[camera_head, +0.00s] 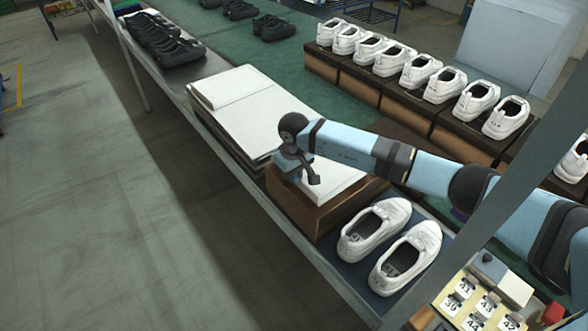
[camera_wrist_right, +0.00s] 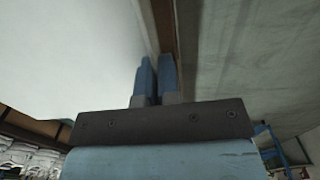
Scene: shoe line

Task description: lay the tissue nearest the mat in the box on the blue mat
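A brown box (camera_head: 318,220) stands on the blue mat (camera_head: 350,272). My right gripper (camera_head: 308,176) is at the left rim of the box. In the right wrist view, the fingers (camera_wrist_right: 156,82) are close together at the edge of the white tissue (camera_wrist_right: 70,50), beside a brown box wall (camera_wrist_right: 168,30). They look shut on the tissue edge, though the contact is partly hidden. My left gripper is not in view.
A white stack (camera_head: 240,100) lies left of the box. A pair of white shoes (camera_head: 385,235) sits right of the box on the mat. Several white shoes (camera_head: 420,70) stand on brown boxes behind. Labelled blocks (camera_head: 480,305) are at lower right. The floor at left is clear.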

